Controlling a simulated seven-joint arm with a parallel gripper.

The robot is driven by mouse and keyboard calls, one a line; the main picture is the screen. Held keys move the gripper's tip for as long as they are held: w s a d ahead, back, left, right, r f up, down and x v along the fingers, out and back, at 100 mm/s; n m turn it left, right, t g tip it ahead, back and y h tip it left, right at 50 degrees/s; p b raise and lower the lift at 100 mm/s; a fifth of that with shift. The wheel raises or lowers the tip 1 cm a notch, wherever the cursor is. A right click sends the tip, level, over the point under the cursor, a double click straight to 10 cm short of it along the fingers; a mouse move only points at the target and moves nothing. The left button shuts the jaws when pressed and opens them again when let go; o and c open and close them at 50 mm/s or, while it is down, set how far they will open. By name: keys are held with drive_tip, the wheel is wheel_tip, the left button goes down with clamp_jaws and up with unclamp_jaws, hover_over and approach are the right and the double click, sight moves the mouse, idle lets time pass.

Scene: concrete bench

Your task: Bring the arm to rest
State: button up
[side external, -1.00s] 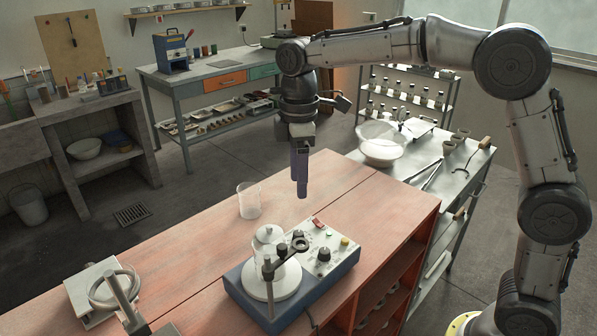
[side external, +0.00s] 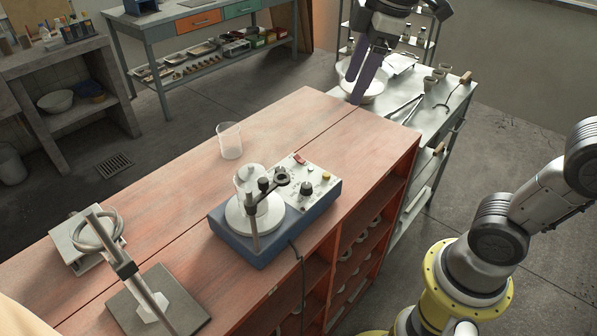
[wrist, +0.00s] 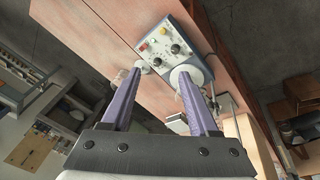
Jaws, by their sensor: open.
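My gripper (side external: 352,92) hangs at the top right of the side view, beyond the far end of the reddish wooden bench top (side external: 180,215). Its two purple fingers point down and stand apart, with nothing between them. In the wrist view, my gripper (wrist: 159,74) is also open and empty. The blue stirrer unit (side external: 325,192), with knobs and a white round plate, stands on the bench well apart from my gripper. A glass vessel with a lid (side external: 249,180) stands on the plate.
A clear beaker (side external: 230,141) stands behind the stirrer. A clamp stand (side external: 160,310) and a small device with a coiled tube (side external: 80,243) are at the left front. A metal side table (side external: 440,108) holds a white bowl and tools, behind my gripper in the picture.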

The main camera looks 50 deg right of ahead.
drive_tip(key=s+d+f+m+t, duration=0.2)
drive_tip(key=s+f+m, duration=0.6)
drive_tip(key=s+f, duration=0.2)
drive_tip(key=s, duration=0.2)
drive_tip(key=shift+s+m, duration=0.3)
drive_tip(key=shift+s, duration=0.05)
